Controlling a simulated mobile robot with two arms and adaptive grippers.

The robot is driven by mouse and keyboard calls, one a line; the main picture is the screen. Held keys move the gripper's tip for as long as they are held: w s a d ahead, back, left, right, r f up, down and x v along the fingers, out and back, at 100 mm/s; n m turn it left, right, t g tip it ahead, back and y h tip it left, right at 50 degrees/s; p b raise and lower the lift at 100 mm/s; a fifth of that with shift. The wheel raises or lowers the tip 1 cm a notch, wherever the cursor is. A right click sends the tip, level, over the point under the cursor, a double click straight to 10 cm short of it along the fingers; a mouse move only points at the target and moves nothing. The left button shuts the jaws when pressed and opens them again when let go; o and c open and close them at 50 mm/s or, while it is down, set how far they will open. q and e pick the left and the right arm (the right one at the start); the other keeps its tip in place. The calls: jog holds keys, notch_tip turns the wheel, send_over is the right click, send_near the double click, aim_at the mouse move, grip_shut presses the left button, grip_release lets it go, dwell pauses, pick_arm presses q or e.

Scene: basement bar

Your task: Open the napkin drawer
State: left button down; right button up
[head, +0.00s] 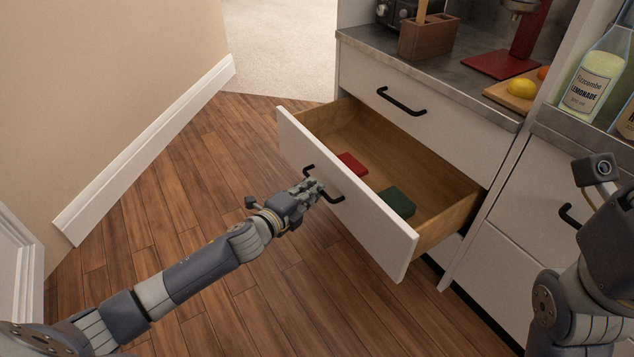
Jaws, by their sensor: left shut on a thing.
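The drawer (350,207) stands open below the counter, its white front pulled well out from the cabinet. A red folded napkin (352,163) and a dark green one (397,202) lie on its wooden floor. My left gripper (316,188) is shut on the black drawer handle (335,197), at the handle's left part. The gripper's fingers partly hide the handle. My right arm shows at the lower right, and its gripper's fingers are not in view.
A closed drawer with a black handle (401,102) is above. The counter (440,75) holds a wooden caddy (428,37), a board with a lemon (521,88) and a lemonade bottle (593,80). Wooden floor (200,200) is clear left of the drawer, up to the wall.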

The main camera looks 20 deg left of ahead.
pick_arm(q)
jog(key=shift+s+a, duration=0.25)
jog(key=shift+s, duration=0.15)
jog(key=shift+f, duration=0.1)
jog(key=c, duration=1.7)
grip_release()
jog(key=v, duration=1.2)
